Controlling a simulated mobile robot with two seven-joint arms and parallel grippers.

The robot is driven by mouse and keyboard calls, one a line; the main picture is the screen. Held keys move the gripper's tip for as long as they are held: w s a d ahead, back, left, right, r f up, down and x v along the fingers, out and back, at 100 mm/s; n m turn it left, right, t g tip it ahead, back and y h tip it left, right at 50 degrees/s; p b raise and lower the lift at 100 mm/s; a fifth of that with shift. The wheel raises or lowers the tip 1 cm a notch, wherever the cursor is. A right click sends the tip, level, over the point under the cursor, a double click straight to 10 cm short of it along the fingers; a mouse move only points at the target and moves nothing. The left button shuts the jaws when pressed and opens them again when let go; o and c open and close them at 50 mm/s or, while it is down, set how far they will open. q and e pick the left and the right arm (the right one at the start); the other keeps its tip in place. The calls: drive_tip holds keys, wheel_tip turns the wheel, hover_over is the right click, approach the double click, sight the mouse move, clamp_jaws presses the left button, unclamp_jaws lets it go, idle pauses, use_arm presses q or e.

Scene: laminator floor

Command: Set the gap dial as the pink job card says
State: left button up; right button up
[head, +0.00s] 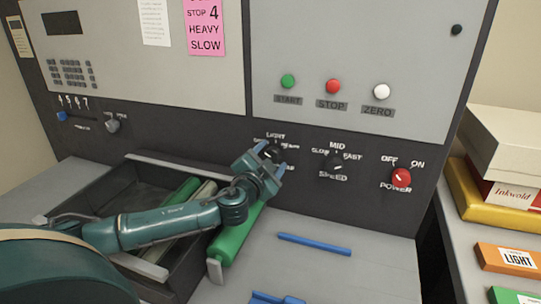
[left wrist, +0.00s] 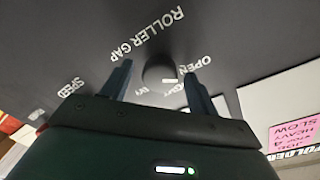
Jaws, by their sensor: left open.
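The pink job card (head: 205,28) hangs on the machine front, its top cut off; I read "STOP 4", "HEAVY", "SLOW". It also shows at the right of the left wrist view (left wrist: 292,135). The dark gap dial (left wrist: 159,72) sits under the "ROLLER GAP" lettering in the left wrist view, with "OPEN" beside it. In the head view the dial is partly covered by my left gripper (head: 271,161). My left gripper (left wrist: 161,70) is open, one finger on each side of the dial; contact cannot be told. The dial's pointer setting is unclear. My right gripper is not in view.
The speed dial (head: 337,163) and red power knob (head: 401,178) are to the right. Start, stop (head: 333,87) and zero buttons are above. A tray (head: 68,207) with rollers lies under my left arm. A blue rod (head: 314,244) lies on the grey bench.

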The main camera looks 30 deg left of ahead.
use_arm(q)
drive_tip(key=shift+w, duration=0.15)
drive_tip(key=c, duration=1)
